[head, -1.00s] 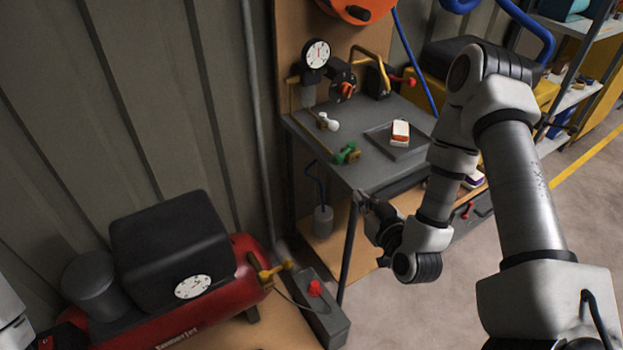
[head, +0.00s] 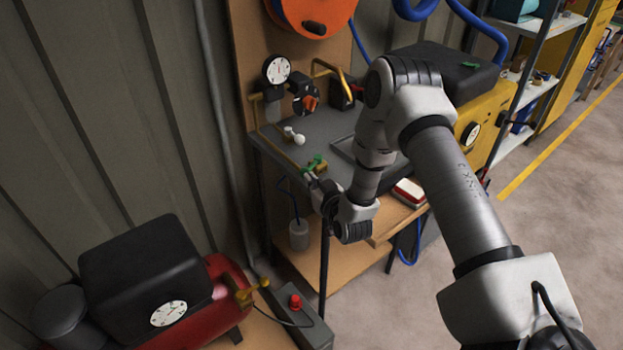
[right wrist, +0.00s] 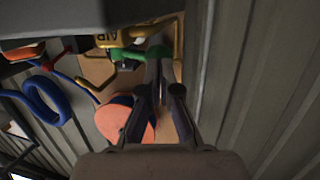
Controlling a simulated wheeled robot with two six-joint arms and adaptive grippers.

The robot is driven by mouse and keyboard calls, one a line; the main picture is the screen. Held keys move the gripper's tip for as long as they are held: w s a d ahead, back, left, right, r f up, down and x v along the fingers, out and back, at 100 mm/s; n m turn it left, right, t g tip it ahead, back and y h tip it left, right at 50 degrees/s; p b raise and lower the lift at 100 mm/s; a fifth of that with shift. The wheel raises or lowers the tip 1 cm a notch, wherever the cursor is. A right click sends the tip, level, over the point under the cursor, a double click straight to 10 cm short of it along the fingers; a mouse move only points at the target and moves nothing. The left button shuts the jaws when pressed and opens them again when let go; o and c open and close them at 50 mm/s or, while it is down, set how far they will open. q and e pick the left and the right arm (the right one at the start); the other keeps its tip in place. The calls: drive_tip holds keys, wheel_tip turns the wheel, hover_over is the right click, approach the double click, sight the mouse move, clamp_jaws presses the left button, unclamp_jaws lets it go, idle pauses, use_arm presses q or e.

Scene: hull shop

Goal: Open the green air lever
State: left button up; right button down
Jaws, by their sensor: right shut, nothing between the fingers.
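The green air lever (head: 315,162) sits on a brass valve at the front left edge of the grey workbench. My right gripper (head: 314,182) is just below it in the head view, close to the bench edge. In the right wrist view the green lever (right wrist: 122,54) lies just left of the tips of my right gripper (right wrist: 160,62). The fingers are together with nothing between them. I cannot tell whether a fingertip touches the lever. My left gripper is not in view.
A white-knobbed valve (head: 294,136) stands behind the lever, with a gauge (head: 276,70) and a red-knobbed regulator (head: 306,98) further back. A red compressor (head: 222,268) is at lower left. The grey bench top (head: 325,122) has some bare room.

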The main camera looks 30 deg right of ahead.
drive_tip(key=shift+d, duration=0.1)
drive_tip(key=shift+w+f, duration=0.1)
drive_tip(key=shift+w+a+f+b, duration=0.15)
drive_tip(key=shift+w+a+b, duration=0.5)
drive_tip(key=shift+b, duration=0.15)
drive_tip(key=shift+w+a+r, duration=0.1)
drive_tip(key=shift+w+r, duration=0.05)
drive_tip(key=shift+r, duration=0.05)
